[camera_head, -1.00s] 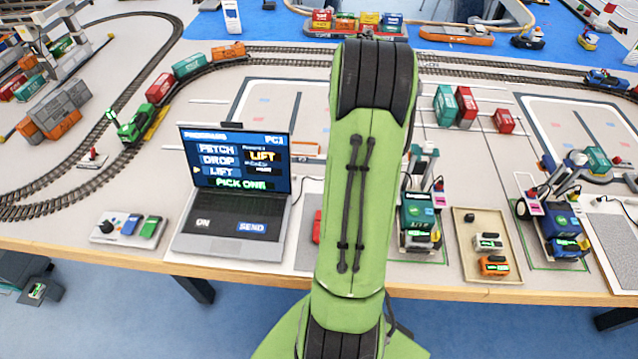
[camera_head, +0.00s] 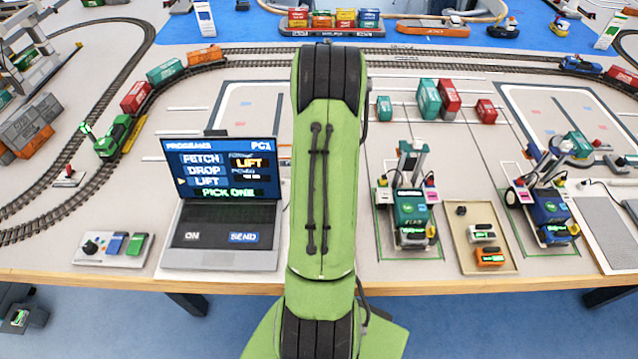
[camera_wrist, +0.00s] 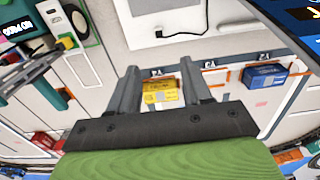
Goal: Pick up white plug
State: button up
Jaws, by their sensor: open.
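I cannot make out with certainty which thing is the white plug. A small white block with a green display (camera_head: 482,233) lies in the shallow tan tray (camera_head: 459,250) on the right of the table, in the head view. In the wrist view, a black cable (camera_wrist: 180,34) ends in a small plug-like tip (camera_wrist: 159,33) on a white panel. My gripper (camera_wrist: 158,64) is open with nothing between its fingers. A yellow container (camera_wrist: 160,92) shows beyond them, apart from them. In the head view my arm hides my gripper.
An orange block (camera_head: 489,257) and a small black piece (camera_head: 461,211) share the tray. A teal machine (camera_head: 411,215) and a blue machine (camera_head: 552,215) flank it. A laptop (camera_head: 222,235) stands left of my arm. A blue container (camera_wrist: 262,78) shows in the wrist view.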

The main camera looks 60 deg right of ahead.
notch_tip(320, 180, down, 15)
jog(key=b, duration=0.2)
jog(key=shift+s+b, duration=0.1)
jog(key=shift+b, duration=0.2)
jog(key=shift+r, duration=0.15)
jog(key=shift+c, duration=0.5)
grip_shut()
